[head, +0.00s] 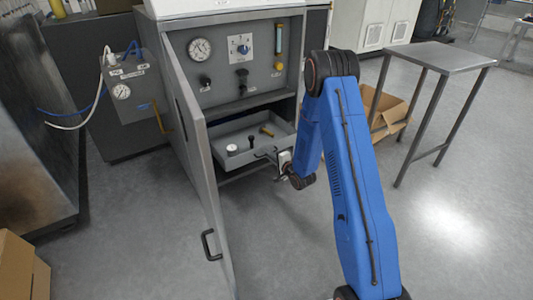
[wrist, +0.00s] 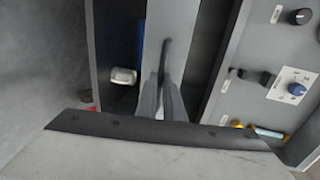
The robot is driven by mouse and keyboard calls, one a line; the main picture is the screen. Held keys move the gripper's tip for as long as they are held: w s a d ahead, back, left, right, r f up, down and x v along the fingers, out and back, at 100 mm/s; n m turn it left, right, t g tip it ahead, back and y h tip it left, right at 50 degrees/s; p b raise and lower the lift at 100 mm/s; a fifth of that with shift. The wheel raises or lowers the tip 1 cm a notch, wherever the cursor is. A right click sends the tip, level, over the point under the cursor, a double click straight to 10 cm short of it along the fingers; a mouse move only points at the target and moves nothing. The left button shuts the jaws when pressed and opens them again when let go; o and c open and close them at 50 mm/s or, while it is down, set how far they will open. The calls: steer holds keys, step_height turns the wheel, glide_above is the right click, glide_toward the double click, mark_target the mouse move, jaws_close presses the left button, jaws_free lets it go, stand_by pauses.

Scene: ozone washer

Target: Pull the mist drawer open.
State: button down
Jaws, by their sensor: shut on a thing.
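The mist drawer (head: 232,165) is a grey tray low in the open cabinet. My gripper (head: 280,162) is at the right part of the drawer's front, partly hidden by my blue arm. In the wrist view, my gripper's fingers (wrist: 163,100) are closed on the dark drawer handle (wrist: 167,55), in front of the light grey drawer front (wrist: 182,40).
The cabinet door (head: 197,150) stands open at the left. A panel with a gauge (head: 200,49) and knobs is above the drawer. A metal table (head: 445,56) and a cardboard box (head: 388,110) stand at the right. The floor before the cabinet looks clear.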

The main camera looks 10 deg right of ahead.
steer(key=shift+s+d, duration=0.1)
steer(key=shift+s, duration=0.1)
steer(key=c, duration=1.9)
jaws_free()
steer(key=v, duration=1.7)
steer(key=shift+s, duration=0.2)
steer(key=shift+d, duration=0.1)
